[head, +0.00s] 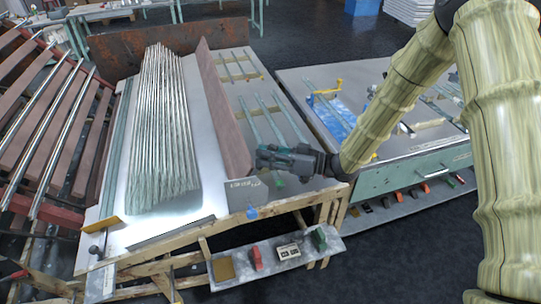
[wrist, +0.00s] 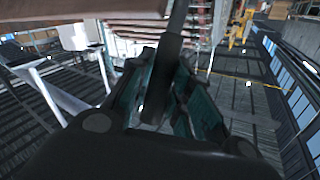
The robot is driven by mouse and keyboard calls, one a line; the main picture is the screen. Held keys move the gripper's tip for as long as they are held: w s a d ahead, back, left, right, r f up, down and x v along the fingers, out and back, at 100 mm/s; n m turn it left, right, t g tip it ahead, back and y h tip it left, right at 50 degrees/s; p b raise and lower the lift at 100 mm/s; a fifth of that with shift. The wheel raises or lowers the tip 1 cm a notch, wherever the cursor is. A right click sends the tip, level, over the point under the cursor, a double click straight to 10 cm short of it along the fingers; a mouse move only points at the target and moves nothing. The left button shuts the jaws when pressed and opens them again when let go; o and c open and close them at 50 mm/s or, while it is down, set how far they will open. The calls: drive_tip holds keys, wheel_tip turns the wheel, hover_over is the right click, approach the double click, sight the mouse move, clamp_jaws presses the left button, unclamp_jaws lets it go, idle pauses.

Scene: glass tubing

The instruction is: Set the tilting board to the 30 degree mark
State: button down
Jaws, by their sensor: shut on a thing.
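A long reddish-brown board (head: 220,108), which looks like the tilting board, stands steeply on edge along the middle of the metal-topped table. My gripper (head: 264,157) is at its near right end, close beside the board's face. In the wrist view the teal fingers of my gripper (wrist: 168,75) are closed around a dark rod-like handle (wrist: 176,32). Where the handle joins the board cannot be made out. A pale plate (head: 244,186) is at the table's near edge below the board. No 30 degree mark can be read.
A bundle of glass tubes (head: 160,130) lies left of the board. More tubes (head: 262,118) lie on its right. A slatted rack (head: 55,115) stands at far left. A second table (head: 425,148) stands to the right. A shelf with small blocks (head: 272,258) is below the near edge.

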drive_tip(key=shift+w+a+r, duration=0.1)
drive_tip(key=shift+a+r, duration=0.1)
drive_tip(key=shift+r, duration=0.05)
drive_tip(key=c, duration=1.3)
unclamp_jaws()
drive_tip(key=shift+w+f, duration=0.1)
drive_tip(key=shift+s+d, duration=0.2)
drive_tip(key=shift+d, duration=0.2)
drive_tip(key=s+d, duration=0.2)
drive_tip(key=d, duration=0.9)
drive_tip(key=shift+r, duration=0.2)
drive_tip(key=shift+s, duration=0.1)
